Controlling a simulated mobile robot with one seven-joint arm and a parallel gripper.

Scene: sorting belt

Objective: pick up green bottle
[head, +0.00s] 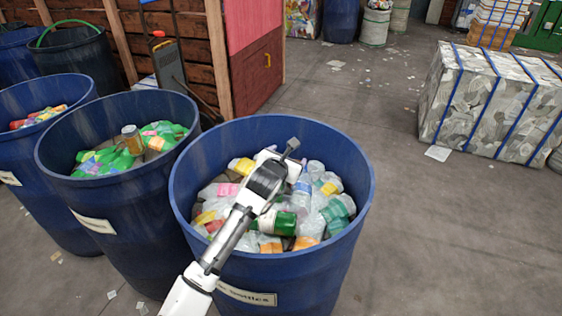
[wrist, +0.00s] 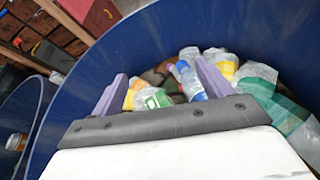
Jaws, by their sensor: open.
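A green bottle (head: 280,222) with a pale label lies among other bottles in the large blue bin (head: 345,250) in the head view. In the wrist view a green and white piece (wrist: 158,99) shows between my fingers, partly hidden by the gripper's edge; I cannot tell if it is the same bottle. A teal-green bottle (head: 340,207) lies at the bin's right side and also shows in the wrist view (wrist: 288,112). My gripper (wrist: 161,67) is open, its two purple fingers spread over the bottles. In the head view my arm hides part of the pile.
The bin's high blue wall (wrist: 140,40) surrounds the gripper. A second blue bin (head: 105,205) with green bottles and a brown jar (head: 132,140) stands at left, with another bin (head: 35,190) beyond. A strapped bale (head: 490,100) stands at right. Floor between is mostly clear.

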